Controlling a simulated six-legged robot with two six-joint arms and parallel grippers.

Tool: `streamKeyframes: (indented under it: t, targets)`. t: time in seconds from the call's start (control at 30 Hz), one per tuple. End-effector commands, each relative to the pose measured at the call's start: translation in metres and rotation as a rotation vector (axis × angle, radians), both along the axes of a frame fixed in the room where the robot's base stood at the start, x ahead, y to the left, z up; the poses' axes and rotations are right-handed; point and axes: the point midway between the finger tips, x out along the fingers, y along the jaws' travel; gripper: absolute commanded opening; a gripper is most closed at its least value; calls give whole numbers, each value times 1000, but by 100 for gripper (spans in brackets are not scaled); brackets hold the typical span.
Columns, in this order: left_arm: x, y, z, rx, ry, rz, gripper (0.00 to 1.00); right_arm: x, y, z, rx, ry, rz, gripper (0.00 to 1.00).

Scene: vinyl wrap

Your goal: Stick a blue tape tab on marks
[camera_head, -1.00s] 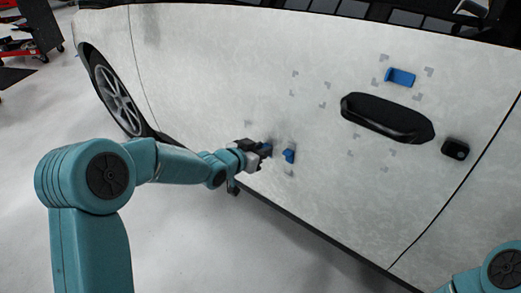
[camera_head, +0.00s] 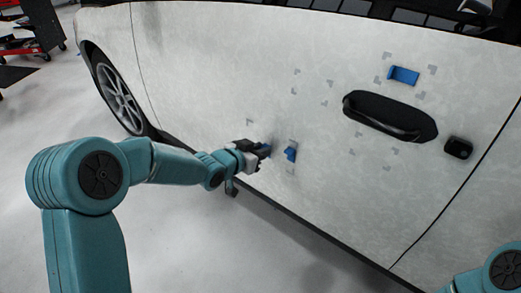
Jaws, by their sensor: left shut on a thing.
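A pale wrapped car door (camera_head: 220,60) fills the middle of the view, with several grey corner marks (camera_head: 330,84) on it. One blue tape tab (camera_head: 404,75) sits among marks above the black door handle. Another blue tab (camera_head: 290,154) is on the lower door, just right of my left gripper. My left gripper (camera_head: 264,150) is shut on a blue piece (camera_head: 267,149), mostly hidden by the fingers, close to the door; whether it touches the door I cannot tell. Only part of my right arm shows at the bottom right; its gripper is out of view.
The black door handle (camera_head: 390,117) and a small black lock piece (camera_head: 459,148) stick out from the door at the right. The front wheel (camera_head: 120,98) is at the left. The pale floor is clear below the door. A red and black cart (camera_head: 30,40) stands far left.

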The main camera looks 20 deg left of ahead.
Motion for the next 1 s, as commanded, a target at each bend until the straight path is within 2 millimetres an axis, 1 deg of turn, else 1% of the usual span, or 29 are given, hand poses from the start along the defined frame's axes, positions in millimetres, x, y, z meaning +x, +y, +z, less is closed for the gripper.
streamKeyframes:
  t: [0.17, 1.0]
  targets:
    - [-4, 2, 0, 0, 0, 0, 0, 0, 0, -1, 0, 0, 0, 56]
    - [-48, 18, 0, -1, 0, 1, 0, 0, 0, -9, 0, 0, 0, 56]
